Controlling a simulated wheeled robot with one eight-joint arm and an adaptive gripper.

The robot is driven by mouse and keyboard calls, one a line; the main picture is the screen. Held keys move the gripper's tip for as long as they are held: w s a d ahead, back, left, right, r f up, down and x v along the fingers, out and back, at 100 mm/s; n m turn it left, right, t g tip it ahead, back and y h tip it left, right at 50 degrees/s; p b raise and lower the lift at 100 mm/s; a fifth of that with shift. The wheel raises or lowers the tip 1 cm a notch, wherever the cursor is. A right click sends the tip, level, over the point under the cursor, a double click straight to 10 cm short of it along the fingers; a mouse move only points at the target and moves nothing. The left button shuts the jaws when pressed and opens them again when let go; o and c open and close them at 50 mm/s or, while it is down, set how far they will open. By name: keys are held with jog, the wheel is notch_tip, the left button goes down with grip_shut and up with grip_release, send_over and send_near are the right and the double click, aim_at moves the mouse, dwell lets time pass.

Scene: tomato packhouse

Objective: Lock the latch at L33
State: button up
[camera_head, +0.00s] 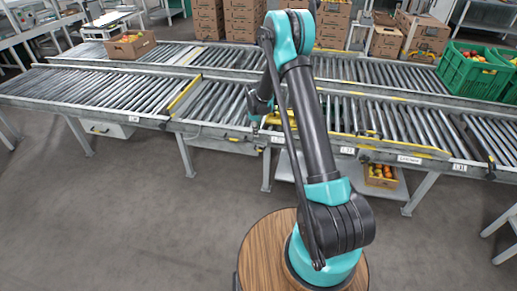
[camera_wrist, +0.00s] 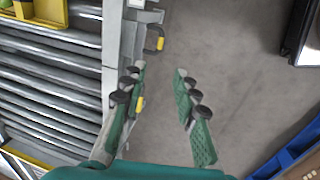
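In the wrist view my gripper (camera_wrist: 158,68) is open, its two green fingers apart with floor showing between them. A dark latch handle with a yellow grip (camera_wrist: 155,42) sticks out from the conveyor's side rail, just beyond the fingertips in the picture and not between them. A second yellow piece (camera_wrist: 139,104) shows partly behind the left finger. In the head view my arm reaches to the conveyor's front rail (camera_head: 221,131), and the gripper's fingers cannot be made out there. Small white tags (camera_head: 347,150) sit along this rail; I cannot read L33 for sure on any.
Green crates of tomatoes (camera_head: 476,70) stand on the rollers at the right. An open carton (camera_head: 130,45) sits at the back left, and a small box of tomatoes (camera_head: 381,175) is on a shelf below the conveyor. A blue-edged thing (camera_wrist: 290,156) is at the wrist view's lower right. The front floor is clear.

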notch_tip(320, 180, down, 15)
jog(key=w, duration=0.3)
jog(key=shift+d+f, duration=0.15)
jog(key=shift+d, duration=0.3)
grip_shut()
